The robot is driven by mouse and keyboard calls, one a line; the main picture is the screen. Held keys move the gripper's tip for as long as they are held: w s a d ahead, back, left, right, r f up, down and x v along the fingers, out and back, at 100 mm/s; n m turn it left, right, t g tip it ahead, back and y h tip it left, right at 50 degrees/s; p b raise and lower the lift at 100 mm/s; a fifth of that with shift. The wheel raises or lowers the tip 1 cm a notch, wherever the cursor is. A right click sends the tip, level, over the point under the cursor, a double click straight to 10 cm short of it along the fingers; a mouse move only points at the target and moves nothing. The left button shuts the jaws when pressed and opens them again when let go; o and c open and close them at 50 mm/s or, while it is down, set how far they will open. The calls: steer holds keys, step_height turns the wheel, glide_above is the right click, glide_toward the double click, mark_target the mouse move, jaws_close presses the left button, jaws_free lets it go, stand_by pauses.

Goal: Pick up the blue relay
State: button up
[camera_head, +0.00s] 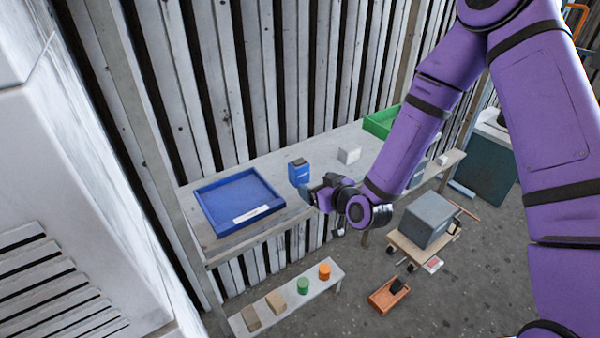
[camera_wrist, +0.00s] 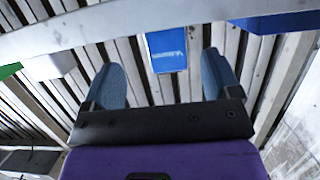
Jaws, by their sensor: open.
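The blue relay (camera_head: 299,173) stands upright on the pale shelf (camera_head: 215,237), just right of the blue tray. It is a small blue block with a dark top. My gripper (camera_head: 311,192) is in front of the relay, on its lower right side in the head view. In the wrist view the relay (camera_wrist: 166,52) shows beyond the two spread fingers of my gripper (camera_wrist: 166,72), roughly midway between them. The gripper is open and holds nothing. The gap between fingertips and relay is hard to judge.
The blue tray (camera_head: 207,210) is left of the relay; a white block (camera_head: 349,155) is to its right. A green tray (camera_head: 381,121) lies farther right, partly behind my arm. A slatted wall (camera_head: 290,70) stands behind. A low bench (camera_head: 240,322) holds several small parts.

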mark_target(303, 177)
steer(key=x, duration=0.3)
steer(key=r+x, duration=0.1)
steer(key=x, duration=0.1)
steer(key=shift+a+f, duration=0.1)
steer(key=shift+a, duration=0.25)
steer(key=shift+w+a+f, duration=0.15)
steer(key=shift+w+a, duration=0.2)
steer(key=shift+w, duration=0.1)
steer(key=shift+c, duration=0.5)
steer(key=c, duration=1)
